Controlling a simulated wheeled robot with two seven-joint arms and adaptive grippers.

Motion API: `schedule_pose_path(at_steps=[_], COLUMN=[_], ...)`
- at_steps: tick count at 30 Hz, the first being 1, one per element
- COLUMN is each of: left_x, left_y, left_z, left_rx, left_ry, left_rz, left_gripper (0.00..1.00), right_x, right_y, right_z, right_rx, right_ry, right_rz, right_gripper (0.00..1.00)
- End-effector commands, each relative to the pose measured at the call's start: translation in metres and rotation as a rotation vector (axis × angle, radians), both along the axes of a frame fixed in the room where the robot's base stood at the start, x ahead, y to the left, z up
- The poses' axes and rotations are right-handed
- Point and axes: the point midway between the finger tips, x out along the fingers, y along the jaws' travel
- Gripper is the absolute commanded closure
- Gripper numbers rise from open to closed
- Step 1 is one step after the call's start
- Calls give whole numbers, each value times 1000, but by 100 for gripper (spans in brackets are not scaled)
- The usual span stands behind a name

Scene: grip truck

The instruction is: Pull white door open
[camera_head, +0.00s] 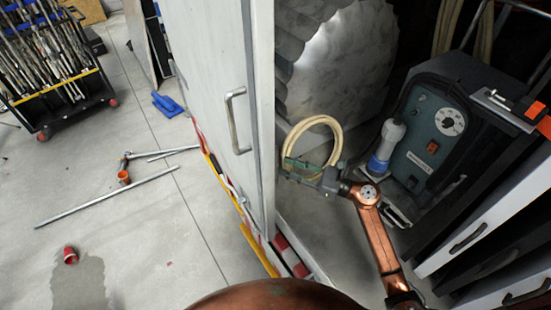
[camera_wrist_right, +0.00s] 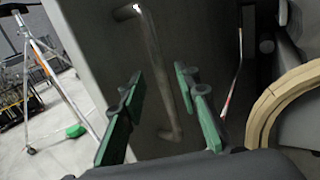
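The white door (camera_head: 205,60) stands upright in the left middle of the head view, with a metal bar handle (camera_head: 235,120) on its left face. My right gripper (camera_head: 290,168) is to the right of the door's edge, apart from that handle. In the right wrist view a grey panel carries a vertical bar handle (camera_wrist_right: 158,65), ahead of and between the green fingers of my right gripper (camera_wrist_right: 163,112). The fingers are spread with a gap. I cannot tell whether both views show the same handle. My left gripper is not in view.
A beige hose loop (camera_head: 318,125) hangs behind my right gripper. A grey machine with a dial (camera_head: 430,130) and white drawers (camera_head: 490,215) stand at the right. Poles (camera_head: 110,197) and a red cup (camera_head: 70,256) lie on the floor at the left. A wheeled rack (camera_head: 55,75) stands at the upper left.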

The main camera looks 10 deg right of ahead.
Motion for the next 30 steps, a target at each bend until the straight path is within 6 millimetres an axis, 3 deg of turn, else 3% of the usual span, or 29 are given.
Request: schedule_pose_path(at_steps=[9,15,20,30], left_x=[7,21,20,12], left_y=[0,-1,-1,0], left_z=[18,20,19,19], left_rx=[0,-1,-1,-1], left_ry=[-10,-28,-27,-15], left_rz=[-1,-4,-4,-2], left_gripper=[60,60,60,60], right_x=[26,30,29,29], right_y=[33,38,38,37], right_z=[2,0,0,0], right_rx=[2,0,0,-1], right_ry=[-1,0,0,-1], right_rz=[-4,-5,-5,-5], right_gripper=[71,71,71,93])
